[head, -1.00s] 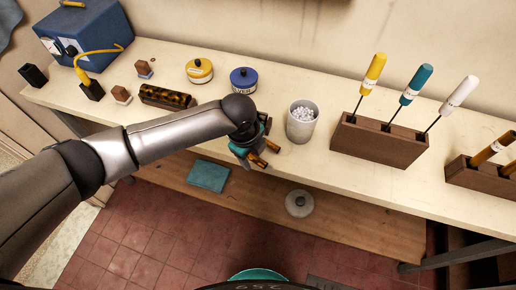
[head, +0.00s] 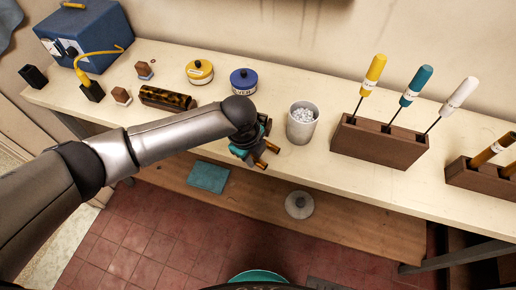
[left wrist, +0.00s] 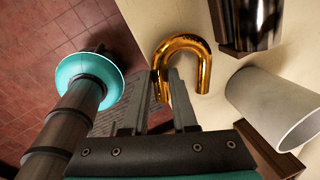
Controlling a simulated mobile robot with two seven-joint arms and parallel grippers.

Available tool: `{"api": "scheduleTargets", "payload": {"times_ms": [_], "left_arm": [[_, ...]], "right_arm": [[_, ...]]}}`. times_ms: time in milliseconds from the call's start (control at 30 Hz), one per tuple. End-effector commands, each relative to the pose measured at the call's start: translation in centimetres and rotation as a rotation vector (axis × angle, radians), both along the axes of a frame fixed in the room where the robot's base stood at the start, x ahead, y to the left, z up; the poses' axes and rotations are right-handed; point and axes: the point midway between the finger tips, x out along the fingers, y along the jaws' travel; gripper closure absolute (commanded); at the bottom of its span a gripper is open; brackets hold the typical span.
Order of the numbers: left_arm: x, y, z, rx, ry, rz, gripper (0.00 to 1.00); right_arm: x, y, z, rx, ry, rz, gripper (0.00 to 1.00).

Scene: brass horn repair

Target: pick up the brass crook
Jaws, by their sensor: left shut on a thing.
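The brass crook (left wrist: 192,43) is a shiny U-shaped tube in the left wrist view, its bend above my fingers and one leg running down between them. In the head view two short golden-brown tube ends of the crook (head: 273,148) show at my gripper, near the front edge of the bench. My left gripper (left wrist: 166,82) is shut on one leg of the crook; it also shows in the head view (head: 254,151). The rest of the crook is hidden there by the gripper. My right gripper is in neither view.
A grey cup of white pellets (head: 302,132) stands close right of the gripper. Screwdrivers stand in a wooden block (head: 378,145) farther right. Yellow (head: 199,72) and blue (head: 243,82) tins sit behind. A lower shelf (head: 345,222) lies below the bench (head: 285,92).

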Motion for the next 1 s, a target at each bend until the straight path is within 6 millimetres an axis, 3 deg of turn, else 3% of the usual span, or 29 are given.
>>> {"api": "scheduleTargets", "payload": {"times_ms": [367,567,767,1000], "left_arm": [[0.1,0.0,0.2,-0.001,-0.001,0.000,1.00],[0.1,0.0,2.0,-0.002,-0.002,0.001,1.00],[0.2,0.0,6.3,-0.003,-0.006,-0.001,1.00],[0.2,-0.1,13.4,-0.003,-0.006,-0.001,1.00]], "right_arm": [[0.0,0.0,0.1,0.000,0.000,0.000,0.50],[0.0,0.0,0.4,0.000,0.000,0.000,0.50],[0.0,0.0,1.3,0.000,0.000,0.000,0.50],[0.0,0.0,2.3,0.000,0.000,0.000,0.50]]}}
